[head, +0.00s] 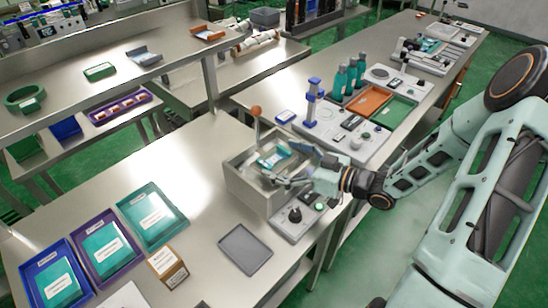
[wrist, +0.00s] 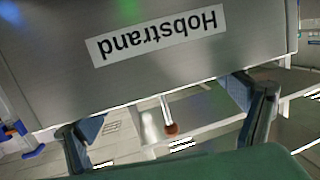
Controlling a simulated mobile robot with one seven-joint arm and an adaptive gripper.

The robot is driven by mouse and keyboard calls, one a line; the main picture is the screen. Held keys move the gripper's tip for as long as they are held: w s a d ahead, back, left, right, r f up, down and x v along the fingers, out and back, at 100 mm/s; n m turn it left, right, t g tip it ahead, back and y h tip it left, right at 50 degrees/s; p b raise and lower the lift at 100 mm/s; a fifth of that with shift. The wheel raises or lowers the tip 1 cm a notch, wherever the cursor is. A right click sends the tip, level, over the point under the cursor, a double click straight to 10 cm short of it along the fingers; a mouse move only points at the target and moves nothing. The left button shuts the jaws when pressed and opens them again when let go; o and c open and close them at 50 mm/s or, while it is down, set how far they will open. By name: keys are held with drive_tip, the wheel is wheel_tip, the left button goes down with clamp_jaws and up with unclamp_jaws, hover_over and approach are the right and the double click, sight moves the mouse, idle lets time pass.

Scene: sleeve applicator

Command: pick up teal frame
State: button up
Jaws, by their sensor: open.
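A metal box-shaped applicator (head: 249,188) stands on the bench in front of my arm. A teal piece (head: 273,157) lies inside its open top; I cannot tell whether it is the teal frame. A small green frame-like piece (head: 100,71) lies on the upper shelf at the left. My gripper (head: 290,182) is at the applicator's right side, near its top. In the wrist view, my gripper (wrist: 168,128) has its fingers wide apart, with nothing seen held. A metal panel (wrist: 60,70) with an upside-down "Hobstrand" label fills the upper part. No teal frame is clear there.
A control panel with a black knob (head: 295,214) sits in front of the applicator. A grey tray (head: 245,250), a small carton (head: 167,266) and several coloured trays with teal packs lie to the left. An orange-topped post (head: 256,112) rises behind the applicator. Bare bench lies left of it.

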drive_tip(key=c, duration=1.3)
drive_tip(key=shift+r, duration=0.1)
